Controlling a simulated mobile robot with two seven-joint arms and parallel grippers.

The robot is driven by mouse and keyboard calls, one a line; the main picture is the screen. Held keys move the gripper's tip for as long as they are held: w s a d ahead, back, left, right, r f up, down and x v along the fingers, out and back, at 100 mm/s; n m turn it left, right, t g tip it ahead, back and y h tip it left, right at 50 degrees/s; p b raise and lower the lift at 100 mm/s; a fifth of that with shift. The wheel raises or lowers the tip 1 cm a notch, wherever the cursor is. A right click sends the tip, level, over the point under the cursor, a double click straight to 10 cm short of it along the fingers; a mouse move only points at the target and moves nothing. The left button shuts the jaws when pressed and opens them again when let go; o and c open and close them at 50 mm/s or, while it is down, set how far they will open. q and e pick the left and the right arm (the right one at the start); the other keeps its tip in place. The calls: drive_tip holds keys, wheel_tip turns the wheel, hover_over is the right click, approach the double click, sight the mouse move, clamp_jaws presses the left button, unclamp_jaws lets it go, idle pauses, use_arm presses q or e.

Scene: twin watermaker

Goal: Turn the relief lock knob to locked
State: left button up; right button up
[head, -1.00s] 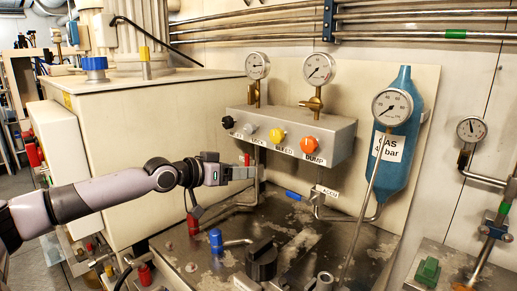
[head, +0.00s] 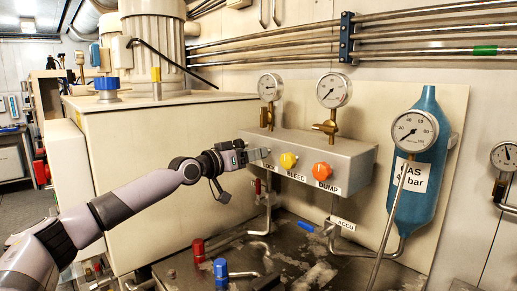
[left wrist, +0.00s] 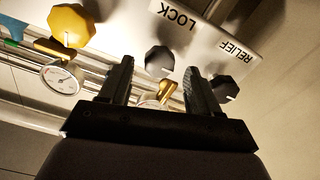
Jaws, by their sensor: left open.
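The grey LOCK knob (left wrist: 159,61) is on the front of a grey valve block (head: 350,165). In the left wrist view it lies between the lines of my two fingers, beyond their tips; I cannot tell whether they touch it. The black RELIEF knob (left wrist: 225,88) is beside it, partly behind the right-hand finger. My left gripper (head: 259,154) is open at the block's left end and also shows in the left wrist view (left wrist: 158,72). My right gripper is not in view.
A yellow BLEED knob (head: 288,160) and an orange DUMP knob (head: 321,170) sit right of the gripper. Gauges (head: 333,91) stand above the block. A blue gas bottle (head: 417,195) is at right. A blue-capped valve (head: 220,270) and a red one (head: 197,250) stand below.

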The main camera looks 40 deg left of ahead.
use_arm(q)
drive_tip(key=shift+w+d+p, duration=0.2)
drive_tip(key=shift+w+p, duration=0.1)
drive_tip(key=shift+w, duration=1.15)
drive_tip(key=c, duration=1)
